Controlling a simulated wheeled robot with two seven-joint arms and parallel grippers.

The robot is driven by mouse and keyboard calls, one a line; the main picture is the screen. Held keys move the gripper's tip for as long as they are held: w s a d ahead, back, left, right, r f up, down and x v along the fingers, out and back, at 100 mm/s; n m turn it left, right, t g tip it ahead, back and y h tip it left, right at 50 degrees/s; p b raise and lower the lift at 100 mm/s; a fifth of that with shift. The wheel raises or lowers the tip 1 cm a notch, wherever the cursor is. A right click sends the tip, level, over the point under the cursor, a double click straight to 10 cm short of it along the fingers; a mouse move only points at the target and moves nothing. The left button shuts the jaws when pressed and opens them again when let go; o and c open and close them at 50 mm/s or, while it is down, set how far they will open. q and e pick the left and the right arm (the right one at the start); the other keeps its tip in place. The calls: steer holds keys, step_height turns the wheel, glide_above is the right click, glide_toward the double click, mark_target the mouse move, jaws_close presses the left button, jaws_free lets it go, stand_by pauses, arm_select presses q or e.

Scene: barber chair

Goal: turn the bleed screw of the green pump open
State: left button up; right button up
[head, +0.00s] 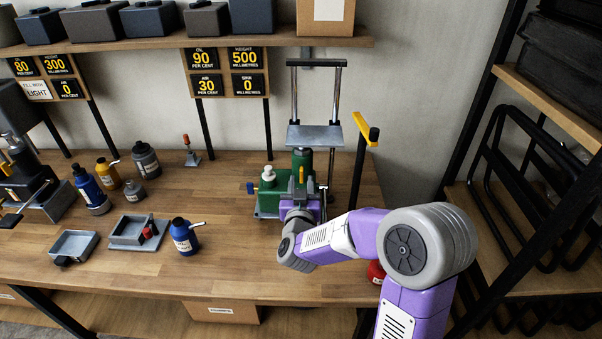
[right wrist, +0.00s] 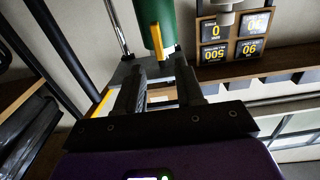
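The green pump (head: 268,203) stands on the bench below the press frame, with a white cap (head: 268,173) on top and a small blue part (head: 251,188) at its left side. I cannot tell for sure which part is the bleed screw. A green cylinder (head: 303,158) rises behind; it also shows in the right wrist view (right wrist: 153,18) with a narrow yellow bar (right wrist: 156,41) in front of it. My right gripper (head: 302,186) is at the pump's right side, fingers pointing up and apart. In the right wrist view the gripper (right wrist: 161,72) is empty, the yellow bar appearing beyond its gap. My left gripper is out of view.
A blue bottle (head: 183,237), grey trays (head: 73,245) and several other bottles stand to the left. A black-framed shelf (head: 548,110) stands at the right.

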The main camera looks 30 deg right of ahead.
mark_target(301, 172)
steer(key=x, duration=0.6)
steer(key=shift+w, duration=0.2)
jaws_close()
